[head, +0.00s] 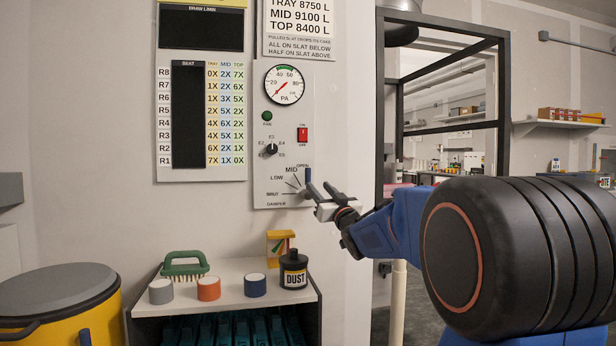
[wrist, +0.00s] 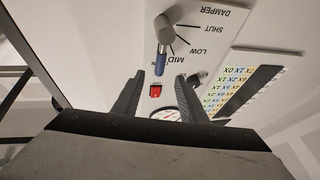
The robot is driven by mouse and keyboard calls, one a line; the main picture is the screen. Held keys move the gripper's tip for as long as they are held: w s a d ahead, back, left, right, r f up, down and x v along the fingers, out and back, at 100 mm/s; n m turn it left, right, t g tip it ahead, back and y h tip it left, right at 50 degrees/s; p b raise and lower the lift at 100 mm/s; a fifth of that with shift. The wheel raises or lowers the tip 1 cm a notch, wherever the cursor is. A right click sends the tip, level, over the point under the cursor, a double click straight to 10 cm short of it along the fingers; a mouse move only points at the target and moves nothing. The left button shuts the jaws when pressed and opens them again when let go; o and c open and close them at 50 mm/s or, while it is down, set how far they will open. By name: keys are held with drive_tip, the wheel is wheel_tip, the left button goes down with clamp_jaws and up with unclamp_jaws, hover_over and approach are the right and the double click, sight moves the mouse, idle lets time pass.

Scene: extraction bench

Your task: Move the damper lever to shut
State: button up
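The damper lever (head: 308,175) is on the lower right of the grey control panel, with a blue grip pointing up at the OPEN mark. The lever also shows in the wrist view (wrist: 161,62), where the picture is upside down and the grey hub is above the blue grip. The SHUT mark (head: 273,194) is at the left of the dial. My gripper (head: 320,188) is open just right of the lever. In the wrist view its fingertips (wrist: 162,78) are to either side of the blue grip's end; I cannot tell whether they touch it.
The panel also carries a round gauge (head: 285,84), a red switch (head: 303,134) and a selector knob (head: 271,149). Below, a shelf (head: 225,292) holds a green brush (head: 185,266), tape rolls and a DUST bottle (head: 293,270). A dark frame (head: 379,100) stands to the right.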

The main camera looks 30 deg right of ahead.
sight(309, 176)
drive_tip(key=x, duration=1)
drive_tip(key=shift+w, duration=0.3)
clamp_jaws()
